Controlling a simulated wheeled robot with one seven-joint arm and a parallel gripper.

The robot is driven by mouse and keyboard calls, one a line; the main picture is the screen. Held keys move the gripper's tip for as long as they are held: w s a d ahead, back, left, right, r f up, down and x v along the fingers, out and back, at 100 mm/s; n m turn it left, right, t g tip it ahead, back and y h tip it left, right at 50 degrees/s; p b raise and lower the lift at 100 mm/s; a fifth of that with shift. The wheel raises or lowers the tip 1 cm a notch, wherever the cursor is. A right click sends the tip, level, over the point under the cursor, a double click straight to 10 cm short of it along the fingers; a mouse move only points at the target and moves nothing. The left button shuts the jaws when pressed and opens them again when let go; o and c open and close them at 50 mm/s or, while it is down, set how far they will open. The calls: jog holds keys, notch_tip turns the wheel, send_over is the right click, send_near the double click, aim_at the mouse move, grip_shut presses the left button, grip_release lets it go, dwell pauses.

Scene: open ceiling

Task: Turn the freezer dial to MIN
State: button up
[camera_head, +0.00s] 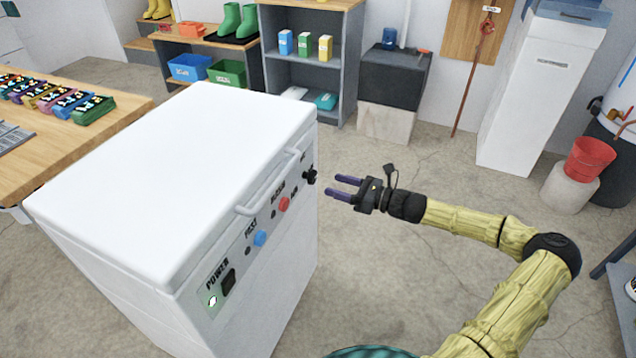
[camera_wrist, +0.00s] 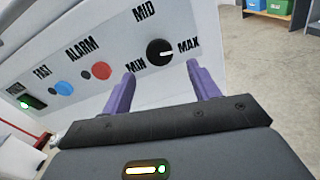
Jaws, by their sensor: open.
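The white chest freezer (camera_head: 180,160) stands at left centre in the head view, lid closed. Its black dial (camera_head: 311,177) is at the far end of the front panel. In the wrist view the dial (camera_wrist: 160,52) sits between the MIN label at lower left, MID above and MAX at right. A white pointer line on the dial lies roughly level; which end is the pointing end I cannot tell. My gripper (camera_head: 345,188) is open and empty, its purple fingers facing the dial. In the wrist view my gripper (camera_wrist: 163,82) has a finger to each side below the dial, apparently not touching it.
The panel also holds a red button (camera_head: 284,204), a blue button (camera_head: 260,238) and a black power switch (camera_head: 228,282) beside a lit green light. The lid handle (camera_head: 268,182) juts out above the panel. Concrete floor is clear around my arm. A wooden table (camera_head: 120,122) is at left.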

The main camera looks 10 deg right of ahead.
aim_at(315, 178)
jog(key=b+x, duration=0.1)
jog(key=x, duration=0.5)
jog(key=shift+w+a, duration=0.25)
jog(key=shift+c, duration=0.2)
jog(key=c, duration=0.9)
